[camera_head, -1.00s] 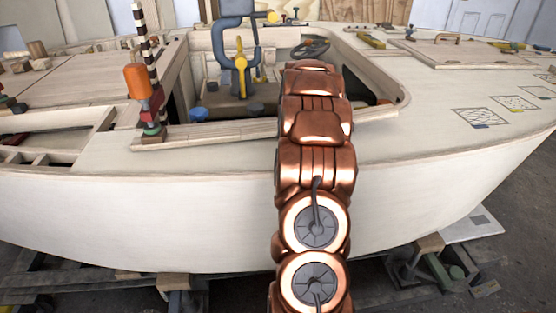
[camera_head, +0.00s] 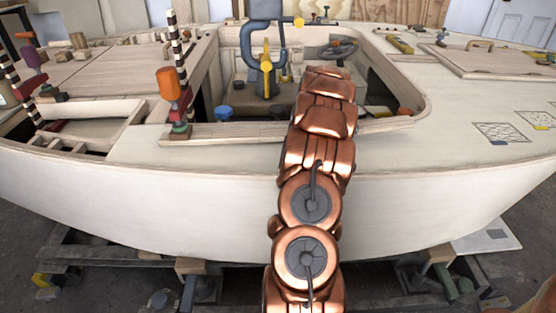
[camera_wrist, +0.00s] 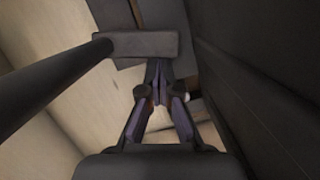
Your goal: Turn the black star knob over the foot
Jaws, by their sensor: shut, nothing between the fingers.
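I cannot make out the black star knob or the foot for certain in either view. In the wrist view, my gripper (camera_wrist: 158,68) is shut and empty, its fingertips together just below a dark grey block (camera_wrist: 140,45). I cannot tell whether they touch that block. A thick dark rod (camera_wrist: 50,83) runs from the left edge up to the block. In the head view, my copper arm reaches over the hull's near side into the cockpit, and my gripper is hidden there.
A dark wall (camera_wrist: 255,75) stands close on the right in the wrist view. In the head view, a blue clamp (camera_head: 262,42) stands in the cockpit, left of my arm. An orange-handled clamp (camera_head: 170,88) stands on the rim. Wooden supports (camera_head: 190,266) lie under the hull.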

